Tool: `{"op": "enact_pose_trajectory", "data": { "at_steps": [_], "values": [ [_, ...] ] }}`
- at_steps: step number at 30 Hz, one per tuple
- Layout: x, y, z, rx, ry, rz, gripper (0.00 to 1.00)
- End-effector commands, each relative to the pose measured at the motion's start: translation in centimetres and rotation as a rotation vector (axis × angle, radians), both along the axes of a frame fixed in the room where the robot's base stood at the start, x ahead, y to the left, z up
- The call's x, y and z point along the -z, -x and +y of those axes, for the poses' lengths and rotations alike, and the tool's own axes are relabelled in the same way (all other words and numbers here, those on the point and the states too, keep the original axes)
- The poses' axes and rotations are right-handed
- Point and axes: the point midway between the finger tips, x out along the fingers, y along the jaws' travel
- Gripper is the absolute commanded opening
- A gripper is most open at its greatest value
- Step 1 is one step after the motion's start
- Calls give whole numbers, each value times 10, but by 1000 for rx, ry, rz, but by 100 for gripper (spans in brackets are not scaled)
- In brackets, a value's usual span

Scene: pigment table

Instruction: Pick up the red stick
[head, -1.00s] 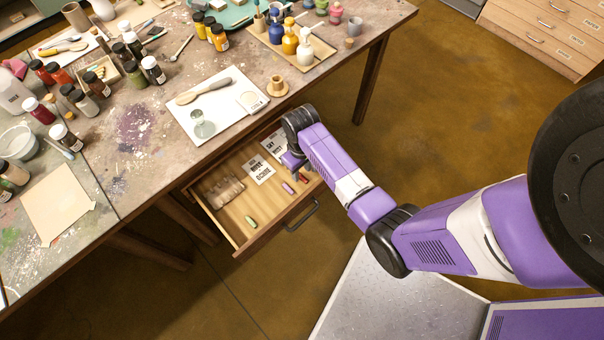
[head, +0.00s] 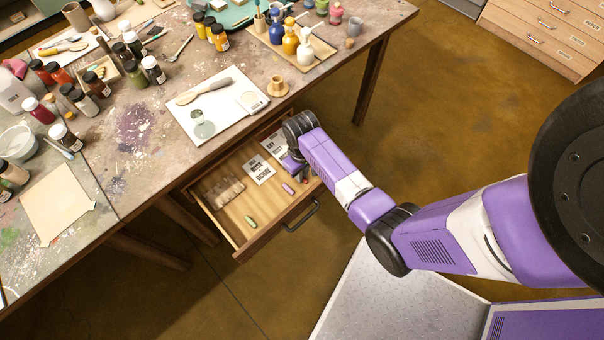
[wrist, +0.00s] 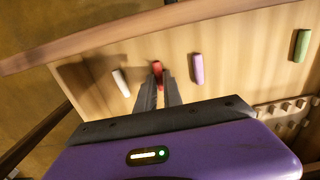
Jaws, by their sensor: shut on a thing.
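The red stick (wrist: 157,72) lies between the fingertips of my gripper (wrist: 158,82) in the wrist view. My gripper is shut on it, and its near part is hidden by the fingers. Whether it touches the drawer floor I cannot tell. In the head view my gripper (head: 297,171) is low over the right side of the open drawer (head: 222,222), and my arm hides part of that area. A white stick (wrist: 121,83) lies to the left of the red one in the wrist view, and a purple stick (wrist: 197,69) to the right.
A green stick (head: 250,220) lies nearer the drawer's front. Printed cards (head: 259,169) and a ridged holder (head: 222,190) lie in the drawer. The drawer walls surround my gripper, and the worktable (head: 150,185) edge is behind it. Free floor lies in front.

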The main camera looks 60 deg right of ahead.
Motion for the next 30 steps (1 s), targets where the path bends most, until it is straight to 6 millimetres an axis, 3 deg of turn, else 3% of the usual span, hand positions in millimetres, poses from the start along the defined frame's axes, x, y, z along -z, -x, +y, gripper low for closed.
{"op": "enact_pose_trajectory", "data": {
  "at_steps": [5, 11, 21, 30],
  "values": [
    [-7, 0, 0, 0, 0, -1, 0],
    [-35, -1, 0, 0, 1, -4, 0],
    [-130, -2, -1, -1, 2, -5, 0],
    [-186, -1, -1, -1, 2, -3, 0]
  ]
}}
